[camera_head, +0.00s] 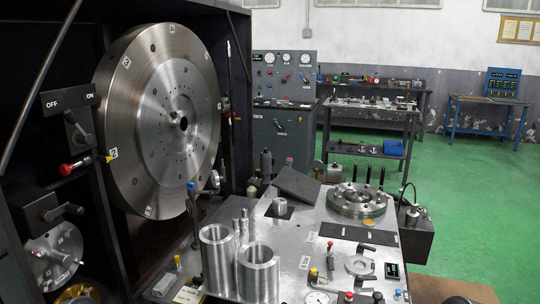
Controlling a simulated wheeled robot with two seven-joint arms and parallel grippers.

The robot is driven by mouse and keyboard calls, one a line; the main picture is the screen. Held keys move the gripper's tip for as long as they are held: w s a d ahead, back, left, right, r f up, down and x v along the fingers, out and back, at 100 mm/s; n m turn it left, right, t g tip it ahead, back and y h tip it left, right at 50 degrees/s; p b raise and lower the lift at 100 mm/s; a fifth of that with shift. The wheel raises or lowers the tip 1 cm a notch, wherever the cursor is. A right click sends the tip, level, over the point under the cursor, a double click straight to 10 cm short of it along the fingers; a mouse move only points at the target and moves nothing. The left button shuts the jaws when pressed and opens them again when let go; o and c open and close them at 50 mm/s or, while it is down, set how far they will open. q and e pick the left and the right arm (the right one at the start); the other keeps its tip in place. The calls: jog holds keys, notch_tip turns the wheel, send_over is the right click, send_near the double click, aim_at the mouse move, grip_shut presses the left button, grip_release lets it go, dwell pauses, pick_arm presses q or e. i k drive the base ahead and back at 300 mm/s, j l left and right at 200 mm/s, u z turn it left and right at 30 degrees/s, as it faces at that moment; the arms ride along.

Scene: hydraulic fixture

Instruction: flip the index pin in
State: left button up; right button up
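A large round steel disc (165,115) with numbered marks and a ring of small holes stands upright in a dark frame at the left. A small red-knobbed pin (68,169), which looks like the index pin, sticks out sideways at the disc's left edge. A yellow pointer (108,159) sits beside it, near the mark 2. I cannot tell whether the pin is seated in the disc. Neither of my grippers shows in this view.
An OFF/ON lever switch (76,130) sits above the red knob, and another lever (62,211) below it. A metal bench (300,262) with two steel cylinders (217,255) (258,270) and a round flange (357,201) fills the front right. Green floor (465,190) is open beyond.

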aim_at(65, 170)
jog(key=u, duration=1.25)
